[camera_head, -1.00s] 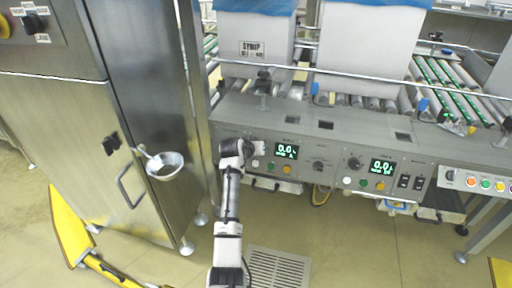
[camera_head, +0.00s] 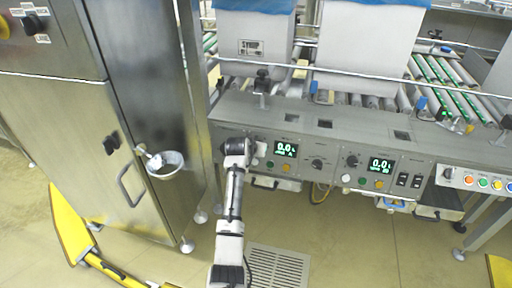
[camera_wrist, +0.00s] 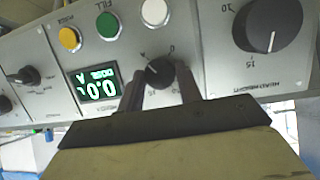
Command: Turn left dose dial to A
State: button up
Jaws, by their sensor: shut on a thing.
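The left dose dial (camera_wrist: 160,72) is a small black knob on the grey panel, below a white button in the wrist view. My gripper (camera_wrist: 160,88) has one finger on each side of the knob and is shut on it. In the head view, my gripper (camera_head: 260,149) is at the panel's left end and hides the dial.
A larger black dial (camera_wrist: 268,22) is at the upper right in the wrist view. White, green and yellow buttons (camera_wrist: 70,38) line the panel. In the head view, a steel cabinet (camera_head: 150,120) with a small bowl (camera_head: 165,165) stands left of my arm.

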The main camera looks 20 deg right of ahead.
jog(key=o, duration=1)
jog(key=v, duration=1.3)
jog(key=shift+s+r+p, duration=0.25)
jog(key=shift+r+p, duration=0.05)
jog(key=shift+a, duration=0.2)
